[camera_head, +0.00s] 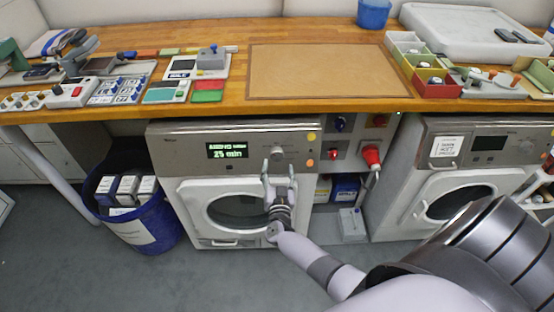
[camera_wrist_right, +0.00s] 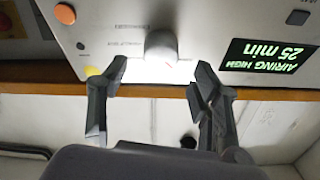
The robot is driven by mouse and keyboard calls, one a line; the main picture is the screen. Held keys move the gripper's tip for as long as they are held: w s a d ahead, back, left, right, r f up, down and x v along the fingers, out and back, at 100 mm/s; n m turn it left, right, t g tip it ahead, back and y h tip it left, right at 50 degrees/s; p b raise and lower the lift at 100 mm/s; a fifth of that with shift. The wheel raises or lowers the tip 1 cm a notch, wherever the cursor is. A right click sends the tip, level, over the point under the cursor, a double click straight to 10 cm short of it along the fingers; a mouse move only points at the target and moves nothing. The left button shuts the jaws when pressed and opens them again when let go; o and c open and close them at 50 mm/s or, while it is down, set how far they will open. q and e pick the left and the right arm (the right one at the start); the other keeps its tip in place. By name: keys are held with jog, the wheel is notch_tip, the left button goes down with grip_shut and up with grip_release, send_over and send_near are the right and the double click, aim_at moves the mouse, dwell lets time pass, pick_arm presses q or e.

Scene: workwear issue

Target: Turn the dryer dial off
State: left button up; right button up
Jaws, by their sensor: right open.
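The dryer (camera_head: 190,160) under the counter has a silver control panel with a lit display (camera_head: 227,150). The display (camera_wrist_right: 268,57) reads "AIRING HIGH 25 min", upside down in the right wrist view. My right gripper (camera_head: 279,168) is in front of the panel, just below the dial. In the right wrist view my right gripper (camera_wrist_right: 160,72) is open and empty, its fingertips apart on either side of the dial's near edge. My left gripper is not in view.
A second machine (camera_head: 400,190) stands at right with a paper notice (camera_head: 446,147). A blue bin (camera_head: 160,225) stands left of the dryer. The wooden counter (camera_head: 340,105) overhangs the dryer.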

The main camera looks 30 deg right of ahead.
aim_at(277, 157)
jog(key=x, duration=0.4)
jog(key=shift+w+d+f+b, duration=0.1)
jog(key=shift+w+d+b, duration=0.1)
jog(key=shift+w+b, duration=0.15)
jog(key=shift+w, duration=0.1)
jog(key=shift+d, duration=0.1)
jog(key=shift+c, duration=0.6)
jog(key=c, duration=1)
jog(key=shift+c, duration=0.2)
